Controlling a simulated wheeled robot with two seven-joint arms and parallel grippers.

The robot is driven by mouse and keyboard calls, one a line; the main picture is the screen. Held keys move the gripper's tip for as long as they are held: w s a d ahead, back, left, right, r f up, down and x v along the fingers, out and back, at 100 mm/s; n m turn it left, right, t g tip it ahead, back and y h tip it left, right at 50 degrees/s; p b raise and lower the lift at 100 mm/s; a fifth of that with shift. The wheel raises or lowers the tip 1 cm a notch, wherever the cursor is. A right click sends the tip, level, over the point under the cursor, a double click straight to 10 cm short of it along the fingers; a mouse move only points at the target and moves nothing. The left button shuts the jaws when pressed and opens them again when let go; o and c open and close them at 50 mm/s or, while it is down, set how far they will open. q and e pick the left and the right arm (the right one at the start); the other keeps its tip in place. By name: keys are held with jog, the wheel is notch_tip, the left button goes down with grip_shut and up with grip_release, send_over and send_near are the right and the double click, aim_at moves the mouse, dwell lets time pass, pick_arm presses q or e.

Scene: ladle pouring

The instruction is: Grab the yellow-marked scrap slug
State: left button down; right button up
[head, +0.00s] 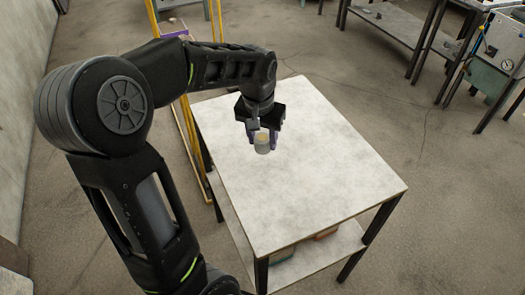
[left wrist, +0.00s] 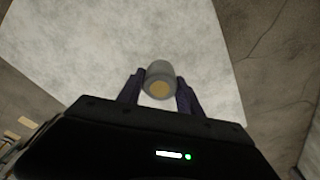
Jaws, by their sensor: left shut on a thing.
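The scrap slug (head: 262,143) is a small grey cylinder with a yellow mark on its end. In the left wrist view the slug (left wrist: 161,78) sits between the two purple fingers, its yellow round face toward the camera. My left gripper (head: 263,140) is shut on it, over the pale table top (head: 320,190). I cannot tell exactly how high the slug is above the surface. My right gripper is not in view.
The table top around the gripper is bare. Boxes lie on its lower shelf (head: 310,262). A yellow frame (head: 188,135) stands at the table's left. A grey workbench (head: 400,30) and a greenish machine (head: 490,78) stand at the back right.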

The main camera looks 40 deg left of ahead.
pick_arm(q)
jog(key=shift+r, duration=1.4)
